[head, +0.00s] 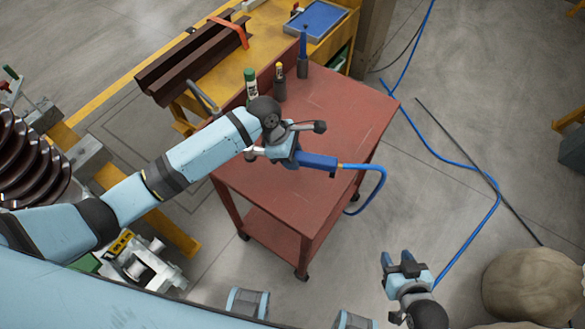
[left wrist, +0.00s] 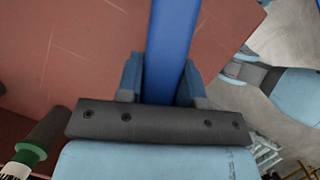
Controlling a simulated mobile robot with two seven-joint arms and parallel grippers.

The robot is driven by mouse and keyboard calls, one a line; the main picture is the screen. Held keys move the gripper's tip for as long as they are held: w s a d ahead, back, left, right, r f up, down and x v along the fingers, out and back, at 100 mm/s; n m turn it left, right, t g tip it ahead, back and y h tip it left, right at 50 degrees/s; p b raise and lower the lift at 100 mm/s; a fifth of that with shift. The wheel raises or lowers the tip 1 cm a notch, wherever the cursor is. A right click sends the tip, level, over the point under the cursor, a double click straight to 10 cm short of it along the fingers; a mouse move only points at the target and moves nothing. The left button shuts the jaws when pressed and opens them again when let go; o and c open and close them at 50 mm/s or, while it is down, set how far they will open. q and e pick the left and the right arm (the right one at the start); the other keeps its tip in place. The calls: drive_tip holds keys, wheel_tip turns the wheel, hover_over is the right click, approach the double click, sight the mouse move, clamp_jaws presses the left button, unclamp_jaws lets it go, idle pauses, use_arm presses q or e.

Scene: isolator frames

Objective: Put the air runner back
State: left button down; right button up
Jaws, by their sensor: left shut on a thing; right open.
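The air runner (head: 318,161) is a blue tool with a brass fitting and a blue hose (head: 380,178) at its right end. My left gripper (head: 293,156) is shut on it and holds it over the red cart (head: 330,115); I cannot tell how high above the top. In the left wrist view the blue body (left wrist: 170,45) runs straight out between the two fingers (left wrist: 160,80). The gripper hides part of the tool. My right gripper (head: 398,260) is open and empty, low over the floor to the right of the cart.
On the cart's far end stand a dark holder with a blue-handled thing (head: 303,45), a green-labelled bottle (head: 250,83) and a yellow-capped bottle (head: 280,82). Behind is a yellow bench (head: 262,40) with steel beams. The hose trails over the floor at right. The cart's right half is clear.

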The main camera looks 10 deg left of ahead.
use_arm(q)
drive_tip(key=shift+f, duration=3.1)
drive_tip(key=c, duration=0.8)
unclamp_jaws()
drive_tip(key=shift+f, duration=0.1)
